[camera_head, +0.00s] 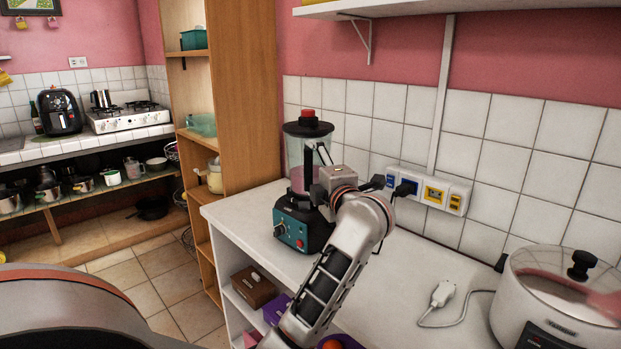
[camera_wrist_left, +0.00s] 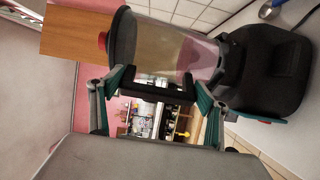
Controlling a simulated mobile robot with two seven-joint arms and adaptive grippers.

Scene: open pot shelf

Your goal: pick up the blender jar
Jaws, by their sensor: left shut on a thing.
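The blender jar (camera_head: 295,158) is clear, with pink contents low inside, a black lid and a red knob. It stands upright on its black and teal motor base (camera_head: 303,228), on the white counter. My left gripper (camera_head: 316,172) is at the jar's handle side, in front of the jar. In the left wrist view the jar (camera_wrist_left: 165,45) lies sideways across the top, and my left gripper's (camera_wrist_left: 155,84) two fingers are at the black handle, shut on it. The jar still meets the base (camera_wrist_left: 265,75). My right gripper is not in view.
A white cooker (camera_head: 560,300) stands at the counter's right, with a loose plug (camera_head: 442,293) lying beside it. Wall sockets (camera_head: 430,188) are behind my arm. A wooden shelf (camera_head: 240,110) rises left of the blender. A wall shelf (camera_head: 440,8) hangs above.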

